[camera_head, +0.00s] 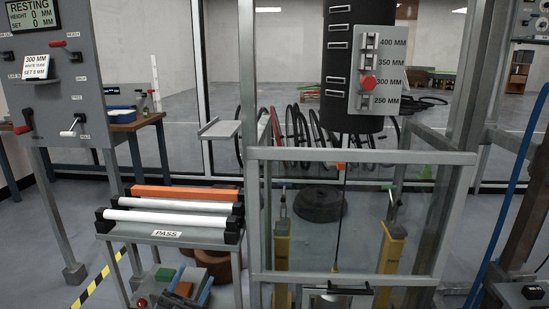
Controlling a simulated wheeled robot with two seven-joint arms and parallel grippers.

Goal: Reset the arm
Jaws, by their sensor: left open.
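A dark upright column carries a height plate (371,75) marked 400, 350, 300 and 250 MM. A red knob (368,83) sits at the 300 MM mark. A thin rod (341,215) hangs below the column behind a clear framed guard (360,155). On the left a grey control panel (50,95) has a display (30,14) reading RESTING, height 0 MM, set 0 MM. My right gripper is not seen.
A PASS rack (166,234) holds two white tubes (165,217) and an orange bar (185,193). A card (36,67) reads 300 MM white tube, set 0 MM. Yellow posts (281,250) stand behind the guard. A black handle (345,290) sits low in front. Metal uprights border the guard.

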